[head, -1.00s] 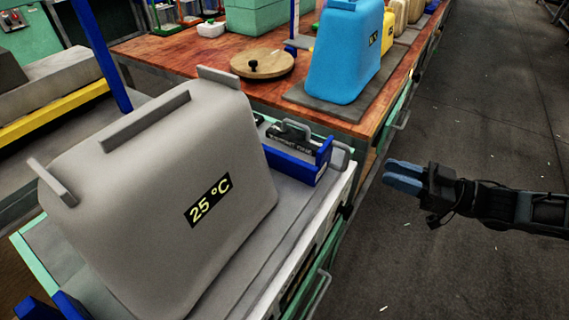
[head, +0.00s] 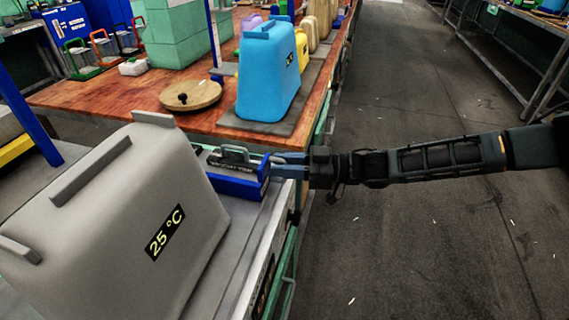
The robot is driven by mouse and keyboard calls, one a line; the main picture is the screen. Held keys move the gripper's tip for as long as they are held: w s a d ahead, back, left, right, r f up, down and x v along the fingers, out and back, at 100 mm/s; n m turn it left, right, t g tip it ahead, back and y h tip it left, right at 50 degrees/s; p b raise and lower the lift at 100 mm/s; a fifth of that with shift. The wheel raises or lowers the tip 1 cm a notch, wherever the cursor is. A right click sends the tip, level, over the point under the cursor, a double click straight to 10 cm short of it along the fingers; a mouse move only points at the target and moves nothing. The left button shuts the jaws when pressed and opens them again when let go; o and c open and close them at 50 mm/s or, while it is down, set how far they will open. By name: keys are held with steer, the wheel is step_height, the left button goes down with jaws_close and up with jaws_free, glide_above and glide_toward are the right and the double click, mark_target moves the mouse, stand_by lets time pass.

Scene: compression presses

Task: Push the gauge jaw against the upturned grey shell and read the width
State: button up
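The upturned grey shell (head: 120,215) stands large at the left of the head view, with a "25 °C" label on its face and ridges on top. The gauge jaw (head: 236,174) is a blue block with a dark top and a grey handle, just behind and right of the shell. Any gap between jaw and shell is hidden behind the shell's corner. My gripper (head: 290,165) reaches in from the right, its blue-grey fingertips at the jaw's blue right end plate. Whether they touch it, and how far apart they are, I cannot tell. No width reading is legible.
Behind is a wooden bench with a blue shell (head: 268,75), a yellow shell (head: 301,50) and a round wooden disc (head: 191,95). A blue post (head: 28,110) rises at the left. The dark floor aisle (head: 430,240) at the right is clear.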

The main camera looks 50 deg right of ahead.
jaws_close()
steer(key=s+a+p, duration=0.1)
steer(key=a, duration=0.1)
steer(key=s+a+p, duration=0.1)
steer(key=a+p, duration=0.1)
steer(key=a, duration=0.1)
steer(key=a+p, duration=0.1)
steer(key=a, duration=0.1)
steer(key=shift+s+a+r, duration=0.1)
steer(key=shift+s+a, duration=0.25)
steer(key=shift+s, duration=0.05)
steer(key=shift+s+a, duration=0.1)
steer(key=shift+a, duration=0.15)
jaws_free()
steer(key=shift+a, duration=0.1)
steer(key=b+v, duration=0.1)
steer(key=v, duration=0.7)
